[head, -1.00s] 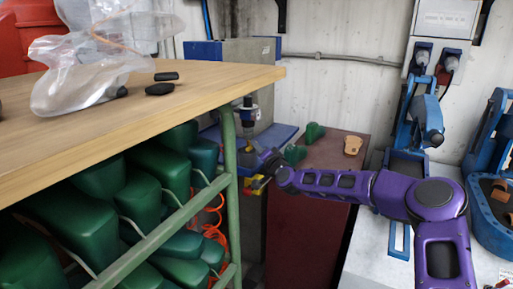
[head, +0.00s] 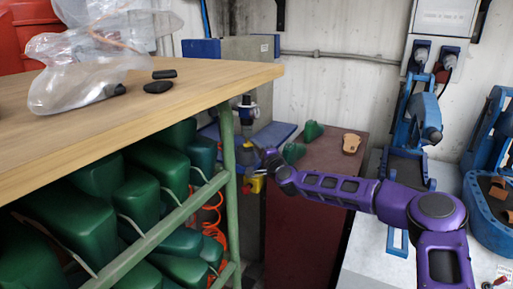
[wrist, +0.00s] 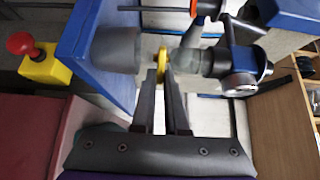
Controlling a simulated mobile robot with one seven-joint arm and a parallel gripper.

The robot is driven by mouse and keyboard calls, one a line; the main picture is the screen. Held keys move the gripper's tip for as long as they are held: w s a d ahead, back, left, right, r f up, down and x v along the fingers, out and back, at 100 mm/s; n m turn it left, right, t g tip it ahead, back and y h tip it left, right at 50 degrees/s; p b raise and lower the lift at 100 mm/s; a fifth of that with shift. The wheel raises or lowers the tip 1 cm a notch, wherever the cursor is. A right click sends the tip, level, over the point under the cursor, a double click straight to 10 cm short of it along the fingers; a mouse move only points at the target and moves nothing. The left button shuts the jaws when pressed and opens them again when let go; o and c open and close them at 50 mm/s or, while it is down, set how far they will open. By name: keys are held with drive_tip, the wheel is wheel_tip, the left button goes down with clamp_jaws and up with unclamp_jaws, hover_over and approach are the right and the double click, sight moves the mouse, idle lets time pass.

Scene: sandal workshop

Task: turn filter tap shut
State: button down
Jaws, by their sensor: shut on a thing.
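The filter tap is a small yellow handle (wrist: 161,65), seen edge-on in the wrist view between the fingertips. My gripper (wrist: 165,72) is shut on it, with both dark fingers pointing up the picture. A grey pipe fitting (wrist: 193,62) and a dark round gauge-like part (wrist: 238,78) are just right of the tap, and a grey cylinder (wrist: 116,50) is left of it. In the head view my gripper (head: 257,153) reaches the filter assembly (head: 247,118) beyond the table leg. The tap there is a small yellow spot (head: 248,146), partly hidden.
A yellow box with a red button (wrist: 43,61) stands left in the wrist view. A wooden table (head: 150,115) with a green frame and green shoe lasts (head: 120,205) below borders my gripper on the left. A dark red cabinet (head: 310,215) stands close to my arm.

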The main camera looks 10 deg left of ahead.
idle(0.4)
drive_tip(key=c, duration=0.9)
unclamp_jaws()
drive_tip(key=shift+c, duration=0.2)
drive_tip(key=v, duration=1.7)
drive_tip(key=shift+s+d+p, duration=0.15)
drive_tip(key=shift+s+p, duration=0.05)
drive_tip(key=shift+p, duration=0.2)
